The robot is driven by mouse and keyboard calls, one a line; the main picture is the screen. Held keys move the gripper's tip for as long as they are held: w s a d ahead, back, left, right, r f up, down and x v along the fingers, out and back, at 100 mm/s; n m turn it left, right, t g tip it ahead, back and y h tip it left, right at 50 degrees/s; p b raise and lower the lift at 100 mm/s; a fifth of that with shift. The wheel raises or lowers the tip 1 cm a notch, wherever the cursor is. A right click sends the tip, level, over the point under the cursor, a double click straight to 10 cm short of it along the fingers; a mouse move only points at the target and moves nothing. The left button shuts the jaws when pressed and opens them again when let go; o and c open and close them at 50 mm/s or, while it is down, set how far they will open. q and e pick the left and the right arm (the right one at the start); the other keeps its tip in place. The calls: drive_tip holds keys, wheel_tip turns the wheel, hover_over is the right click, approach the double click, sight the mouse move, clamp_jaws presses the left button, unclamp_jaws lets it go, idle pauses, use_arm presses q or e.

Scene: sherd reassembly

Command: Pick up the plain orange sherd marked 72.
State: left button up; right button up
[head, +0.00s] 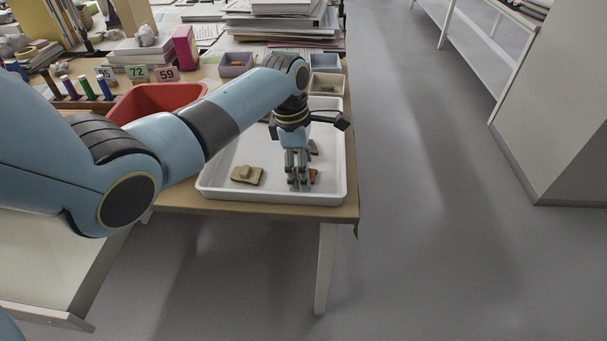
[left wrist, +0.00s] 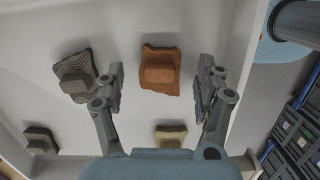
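The orange sherd (left wrist: 160,70) lies in the white tray, a rough flat piece with a raised block on top. No number can be read on it. In the head view the orange sherd (head: 314,177) shows only partly, behind the fingers. My left gripper (head: 299,187) points down over it. In the left wrist view my left gripper (left wrist: 160,78) is open, with one finger on each side of the sherd and visible gaps between. I cannot tell how far the fingertips are above the tray floor. My right gripper is not in view.
The white tray (head: 214,187) also holds a tan sherd (head: 247,176), a ridged grey sherd (left wrist: 76,76) and others. A red bin (head: 112,112) stands left, near number cards (head: 136,73). Small boxes (head: 326,84) stand behind the tray. Floor right of the table is clear.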

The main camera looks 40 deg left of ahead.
use_arm(q)
drive_tip(key=c, duration=1.2)
drive_tip(key=shift+c, duration=0.2)
